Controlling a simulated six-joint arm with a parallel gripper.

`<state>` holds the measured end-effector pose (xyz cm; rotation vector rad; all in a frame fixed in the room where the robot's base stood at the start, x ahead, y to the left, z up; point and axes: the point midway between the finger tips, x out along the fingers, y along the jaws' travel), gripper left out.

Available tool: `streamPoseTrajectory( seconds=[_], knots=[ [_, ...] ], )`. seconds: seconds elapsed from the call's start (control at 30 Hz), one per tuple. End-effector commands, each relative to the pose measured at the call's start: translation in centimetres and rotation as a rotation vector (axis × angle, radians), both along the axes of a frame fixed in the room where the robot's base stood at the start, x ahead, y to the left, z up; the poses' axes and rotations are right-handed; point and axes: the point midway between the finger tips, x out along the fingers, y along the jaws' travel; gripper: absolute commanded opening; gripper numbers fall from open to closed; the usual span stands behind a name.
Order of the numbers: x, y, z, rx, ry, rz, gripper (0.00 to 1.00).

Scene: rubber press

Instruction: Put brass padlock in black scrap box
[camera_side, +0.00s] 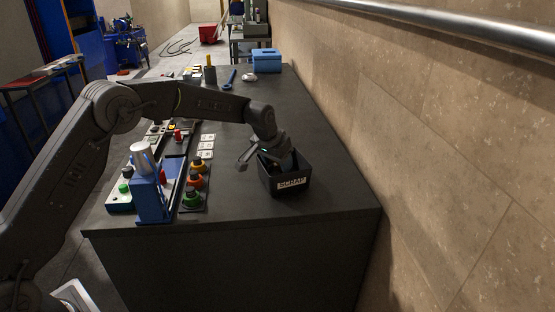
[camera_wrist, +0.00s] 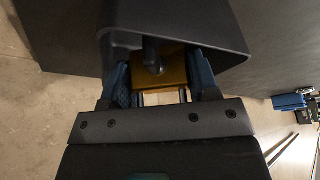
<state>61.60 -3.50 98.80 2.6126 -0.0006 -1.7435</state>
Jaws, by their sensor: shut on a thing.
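The brass padlock (camera_wrist: 174,69) shows in the wrist view as a golden block between the two blue fingers of my gripper (camera_wrist: 160,84). My gripper is shut on it. The black scrap box (camera_wrist: 215,27) surrounds the padlock and fingertips in the wrist view. In the side view the box (camera_side: 289,187) stands on the dark bench top near its right edge, with a "SCRAP" label on its front. My gripper (camera_side: 278,163) reaches down into its opening there. The padlock is hidden in the side view, and I cannot tell whether it touches the box floor.
Left of the box stand a blue press (camera_side: 151,190) and coloured knobs (camera_side: 194,183) with white cards (camera_side: 206,146). A blue case (camera_side: 266,60) and a blue wrench (camera_side: 230,79) lie at the far end. The bench (camera_side: 330,190) is clear right of the box, beside the tiled wall.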

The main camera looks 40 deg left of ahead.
Motion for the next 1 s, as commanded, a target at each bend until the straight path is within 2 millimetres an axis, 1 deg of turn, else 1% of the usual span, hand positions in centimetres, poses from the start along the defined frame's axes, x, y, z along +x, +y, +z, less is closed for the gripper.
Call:
streamPoseTrajectory(
  seconds=[0.3,0.33,0.4,0.77,0.87,0.97,1.0],
  knots=[
    [0.0,0.0,-0.5,0.0,-0.003,0.0,0.24],
    [0.0,0.0,-0.6,0.0,0.0,0.0,0.58],
    [0.0,0.0,-0.6,0.0,0.0,0.0,0.65],
    [0.0,0.0,-0.3,0.0,-0.001,0.0,0.66],
    [0.0,0.0,0.6,0.0,-0.003,0.0,0.66],
    [-0.6,0.0,2.3,0.0,-0.004,0.0,0.66],
    [-0.9,0.0,3.2,0.0,-0.006,0.0,0.66]
  ],
)
